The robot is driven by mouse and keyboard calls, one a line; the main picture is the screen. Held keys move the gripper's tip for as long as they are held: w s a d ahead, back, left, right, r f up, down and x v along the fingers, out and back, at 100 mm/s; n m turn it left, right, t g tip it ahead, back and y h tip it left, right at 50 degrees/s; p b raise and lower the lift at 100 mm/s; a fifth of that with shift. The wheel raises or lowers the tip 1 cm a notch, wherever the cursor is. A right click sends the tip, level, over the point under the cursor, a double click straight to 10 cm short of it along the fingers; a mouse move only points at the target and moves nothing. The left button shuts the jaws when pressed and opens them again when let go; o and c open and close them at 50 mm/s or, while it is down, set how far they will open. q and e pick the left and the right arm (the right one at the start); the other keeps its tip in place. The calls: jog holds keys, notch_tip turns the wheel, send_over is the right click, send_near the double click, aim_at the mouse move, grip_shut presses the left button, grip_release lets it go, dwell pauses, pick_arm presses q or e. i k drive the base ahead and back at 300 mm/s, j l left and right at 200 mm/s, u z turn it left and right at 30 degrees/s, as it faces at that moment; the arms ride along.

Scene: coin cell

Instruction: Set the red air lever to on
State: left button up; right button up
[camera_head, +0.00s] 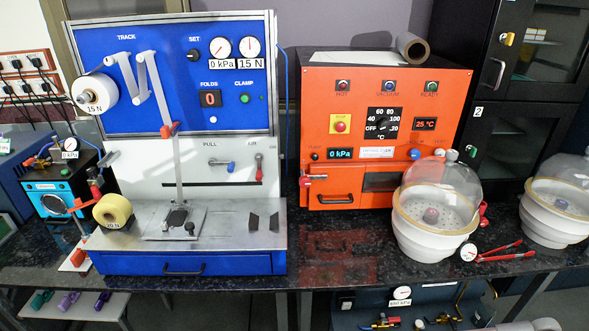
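The air lever (259,167) is on the white front panel of the blue winding machine (185,70), under a small "AIR" label at the panel's right side. Neither of my grippers shows in this view.
An orange oven (384,100) stands to the right, with glass-domed white vessels (437,205) beside it. A yellow roll (113,211) and a teal unit (50,195) are at the left. Dark counter (340,250) between machine and vessels is mostly clear.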

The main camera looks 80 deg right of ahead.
aim_at(259, 157)
jog(key=z, duration=2.5)
